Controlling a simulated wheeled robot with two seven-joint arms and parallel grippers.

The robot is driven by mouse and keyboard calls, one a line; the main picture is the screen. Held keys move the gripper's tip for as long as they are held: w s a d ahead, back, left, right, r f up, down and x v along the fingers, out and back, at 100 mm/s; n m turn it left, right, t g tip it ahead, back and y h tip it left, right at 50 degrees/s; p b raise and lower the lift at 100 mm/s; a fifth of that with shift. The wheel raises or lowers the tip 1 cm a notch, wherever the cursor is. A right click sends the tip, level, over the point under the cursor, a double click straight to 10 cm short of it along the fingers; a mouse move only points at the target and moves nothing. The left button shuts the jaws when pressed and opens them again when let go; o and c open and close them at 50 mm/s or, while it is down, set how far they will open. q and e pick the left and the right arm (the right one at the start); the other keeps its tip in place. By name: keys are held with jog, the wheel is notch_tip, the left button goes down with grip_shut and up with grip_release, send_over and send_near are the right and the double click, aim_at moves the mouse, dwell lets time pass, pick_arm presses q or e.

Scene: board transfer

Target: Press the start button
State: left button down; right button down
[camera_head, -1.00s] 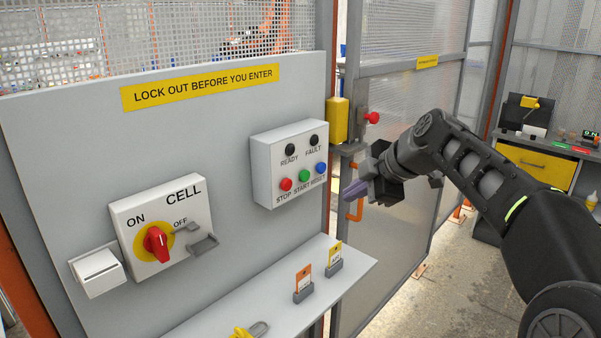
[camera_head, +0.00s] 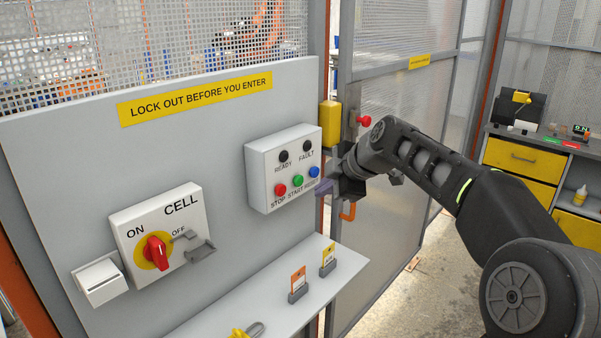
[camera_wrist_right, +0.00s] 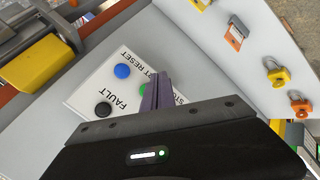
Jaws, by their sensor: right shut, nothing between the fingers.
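The green START button (camera_head: 298,181) is on the front of a pale control box (camera_head: 262,170), between the red STOP button (camera_head: 280,190) and the blue RESET button (camera_head: 314,171). My right gripper (camera_head: 323,187) is shut and empty, its purple fingers just right of the box, near the RESET side. In the right wrist view the fingers (camera_wrist_right: 159,82) cover part of the green button (camera_wrist_right: 143,90); the blue button (camera_wrist_right: 122,71) is clear. I cannot tell the gap between fingertips and button; no contact is evident. The red button is hidden there. My left gripper is not in view.
Dark READY (camera_head: 283,157) and FAULT (camera_head: 306,146) lamps sit above the buttons. A red rotary switch (camera_head: 157,252) is on the panel at left. A shelf (camera_head: 250,300) with tags juts out below. A yellow box (camera_head: 331,123) and the gate stand right.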

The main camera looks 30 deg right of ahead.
aim_at(298, 181)
jog(key=shift+w+a+p, duration=0.15)
jog(key=shift+w+a, duration=0.05)
jog(key=shift+w, duration=0.5)
jog(key=shift+w+a+p, duration=0.15)
jog(key=shift+w+a, duration=0.05)
jog(key=shift+w, duration=0.45)
jog(key=shift+w, duration=0.1)
dwell(1.0)
jog(key=shift+w+a, duration=0.1)
jog(key=shift+w, duration=0.2)
jog(key=shift+w+a, duration=0.15)
jog(key=shift+w, duration=0.25)
dwell(0.7)
dwell(0.3)
jog(key=shift+s+d+b, duration=0.25)
jog(key=shift+s+b, duration=0.45)
jog(key=shift+s, duration=0.1)
